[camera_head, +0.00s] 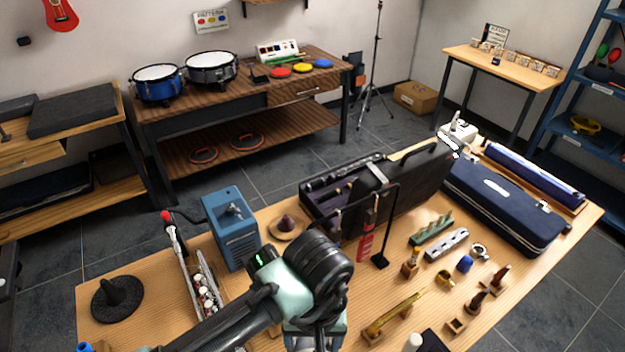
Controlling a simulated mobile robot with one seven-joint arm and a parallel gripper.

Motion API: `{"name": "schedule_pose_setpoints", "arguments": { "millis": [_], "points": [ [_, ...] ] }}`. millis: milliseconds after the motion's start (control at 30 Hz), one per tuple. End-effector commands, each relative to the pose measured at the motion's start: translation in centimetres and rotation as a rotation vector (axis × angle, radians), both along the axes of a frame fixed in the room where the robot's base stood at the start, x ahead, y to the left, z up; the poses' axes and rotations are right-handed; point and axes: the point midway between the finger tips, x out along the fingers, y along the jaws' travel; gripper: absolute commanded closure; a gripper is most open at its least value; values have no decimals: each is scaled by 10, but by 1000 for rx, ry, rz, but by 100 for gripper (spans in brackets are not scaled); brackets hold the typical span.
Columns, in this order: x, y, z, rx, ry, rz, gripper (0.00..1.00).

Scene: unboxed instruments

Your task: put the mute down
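My arm (237,318) reaches in from the bottom edge, and its dark joint (318,262) stands over the near middle of the wooden table. The arm bends down there and runs out of the picture, so my gripper's fingers do not show. I cannot see whether a mute is held. A black round piece with an upright knob (118,292) sits at the table's left end; it may be a mute. A tan disc with a dark cone (287,224) lies behind my arm; I cannot tell whether it is a mute.
A blue box-shaped device (232,232) stands left of my arm. An open black case (325,200) and a closed dark blue case (503,206) lie behind. A thin black stand (380,262) rises nearby. Several small parts crowd the right. Bare wood (150,258) shows at left.

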Motion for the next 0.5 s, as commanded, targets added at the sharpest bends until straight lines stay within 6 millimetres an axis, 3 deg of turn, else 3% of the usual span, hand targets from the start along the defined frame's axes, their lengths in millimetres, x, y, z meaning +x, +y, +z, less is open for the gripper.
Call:
{"name": "schedule_pose_setpoints", "arguments": {
  "millis": [233, 500],
  "points": [
    [8, -12, 4, -10, 5, -33, 96],
    [3, -4, 2, -6, 3, -11, 96]
  ]
}}
